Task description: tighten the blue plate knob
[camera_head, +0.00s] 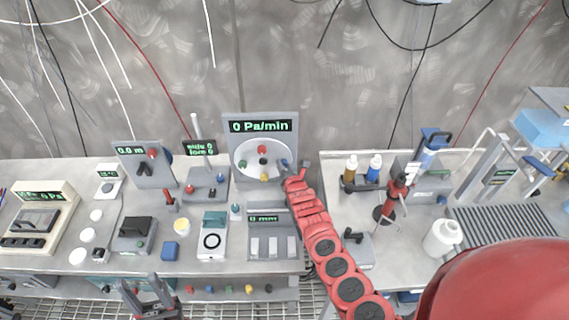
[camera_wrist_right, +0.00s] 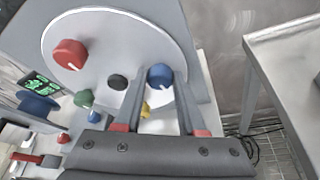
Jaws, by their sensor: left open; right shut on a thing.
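The round white plate (camera_wrist_right: 105,35) has a red knob (camera_wrist_right: 70,53), a black knob (camera_wrist_right: 118,82), a green knob (camera_wrist_right: 84,98), a yellow knob (camera_wrist_right: 146,109) and the blue plate knob (camera_wrist_right: 160,76). In the head view the plate (camera_head: 245,153) stands below a display reading "0 Pa/min". My right gripper (camera_wrist_right: 162,82) is shut on the blue knob at the plate's right side, one finger on either side. In the head view my right gripper (camera_head: 293,173) partly hides this spot. My left gripper (camera_head: 144,284) is open and empty at the bench's front edge.
Several small devices with displays and knobs crowd the left bench. A blue cube (camera_head: 170,251) lies near its front. The right bench (camera_head: 335,195) holds bottles, a red stand (camera_head: 397,190) and a white jar (camera_head: 442,237). A gap separates the benches.

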